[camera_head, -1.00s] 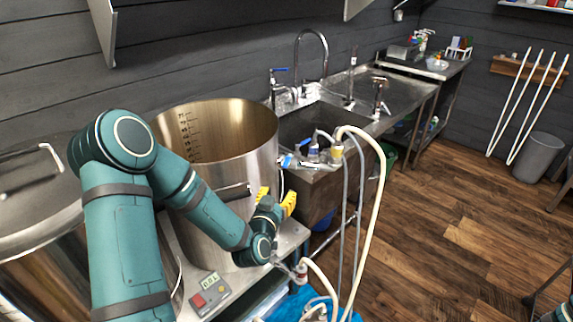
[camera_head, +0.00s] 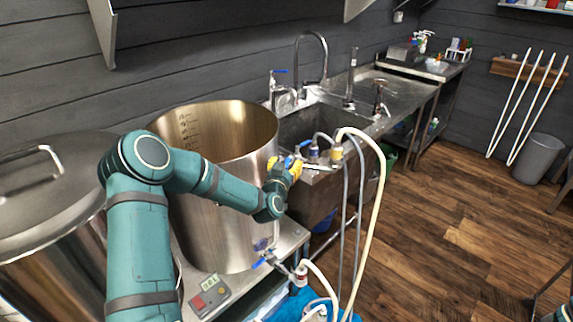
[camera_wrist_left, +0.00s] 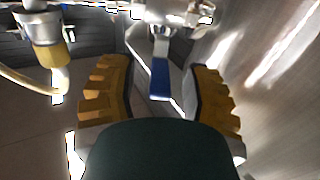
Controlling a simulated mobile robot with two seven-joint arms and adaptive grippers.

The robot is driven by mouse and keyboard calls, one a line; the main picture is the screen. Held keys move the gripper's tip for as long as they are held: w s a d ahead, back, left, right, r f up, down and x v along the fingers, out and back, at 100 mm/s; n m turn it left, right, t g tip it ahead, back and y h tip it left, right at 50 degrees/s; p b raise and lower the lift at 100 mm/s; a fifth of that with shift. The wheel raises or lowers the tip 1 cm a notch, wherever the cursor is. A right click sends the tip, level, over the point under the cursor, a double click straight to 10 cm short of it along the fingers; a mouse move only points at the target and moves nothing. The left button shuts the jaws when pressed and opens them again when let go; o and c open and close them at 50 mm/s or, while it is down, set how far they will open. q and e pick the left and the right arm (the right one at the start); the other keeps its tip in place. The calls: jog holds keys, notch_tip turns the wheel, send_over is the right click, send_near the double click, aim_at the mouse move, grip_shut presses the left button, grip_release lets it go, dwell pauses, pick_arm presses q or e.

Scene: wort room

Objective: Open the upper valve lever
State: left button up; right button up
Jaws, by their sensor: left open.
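The upper valve lever is a blue handle (camera_wrist_left: 160,80) on a metal valve (camera_wrist_left: 165,12) at the side of the open steel kettle (camera_head: 222,200). In the left wrist view it points down between my two yellow fingers, with a gap visible on both sides. My left gripper (camera_head: 284,166) is open at the upper valve, right of the kettle wall. In the head view the fingers hide most of the valve and its lever. My right gripper is not in view.
A lower valve with a blue lever (camera_head: 258,263) sits near the kettle's base. Hoses and fittings (camera_head: 336,155) stand close to the right of my left gripper. A lidded kettle (camera_head: 50,215) is at the left. A control box (camera_head: 209,293) sits below.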

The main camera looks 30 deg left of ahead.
pick_arm(q)
jog(key=shift+w, duration=0.3)
jog(key=shift+c, duration=0.4)
grip_shut()
